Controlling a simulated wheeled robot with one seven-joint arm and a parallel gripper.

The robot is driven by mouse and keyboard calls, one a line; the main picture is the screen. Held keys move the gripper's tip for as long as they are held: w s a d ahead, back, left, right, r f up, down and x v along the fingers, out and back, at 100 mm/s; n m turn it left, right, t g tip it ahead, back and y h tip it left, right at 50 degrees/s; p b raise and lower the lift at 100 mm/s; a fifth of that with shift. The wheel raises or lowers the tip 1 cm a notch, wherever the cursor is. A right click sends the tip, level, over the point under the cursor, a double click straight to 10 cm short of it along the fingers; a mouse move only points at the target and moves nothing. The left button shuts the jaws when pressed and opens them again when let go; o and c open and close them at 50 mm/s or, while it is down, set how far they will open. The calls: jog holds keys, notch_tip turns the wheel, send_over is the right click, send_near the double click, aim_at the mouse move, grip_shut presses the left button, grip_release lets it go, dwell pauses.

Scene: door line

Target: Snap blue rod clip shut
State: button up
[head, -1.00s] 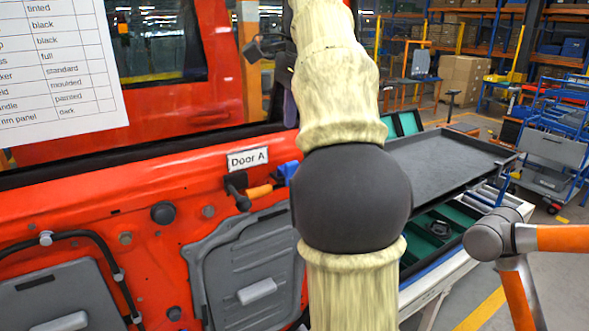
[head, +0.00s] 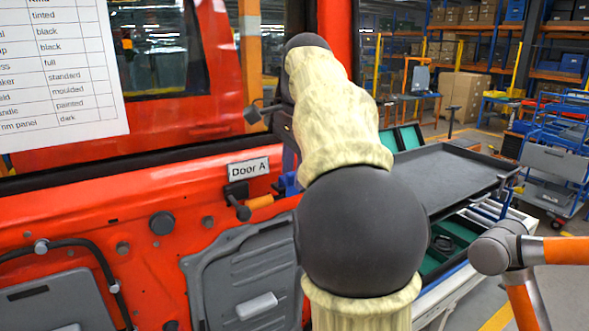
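The blue rod clip (head: 288,184) is a small blue piece on the red door (head: 150,195), just right of an orange rod (head: 260,201) and below the Door A label. My arm covers its right side, and I cannot tell whether its jaw is open or shut. My gripper is mostly hidden behind my own arm's sleeve; a dark part of the wrist end (head: 285,125) shows just above the clip. The fingertips are not clearly visible, so I cannot tell their opening or whether they touch the clip.
A black latch piece (head: 237,194) sits left of the orange rod. A grey panel (head: 235,275) is on the door below. A dark tray (head: 450,175) stands on a bench at right, and an orange-and-grey arm (head: 500,250) reaches in at lower right.

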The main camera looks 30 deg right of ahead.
grip_shut()
jog(key=shift+s+f+b, duration=0.15)
jog(key=shift+b, duration=0.35)
notch_tip(320, 180, down, 8)
jog(key=s+t+b, duration=0.1)
jog(key=t+b, duration=1.4)
jog(key=b, duration=1.9)
jog(key=shift+s+y, duration=0.3)
jog(key=shift+s, duration=0.05)
jog(key=shift+t+b, duration=0.4)
jog(key=shift+t, duration=0.1)
jog(key=shift+o, duration=0.8)
grip_release()
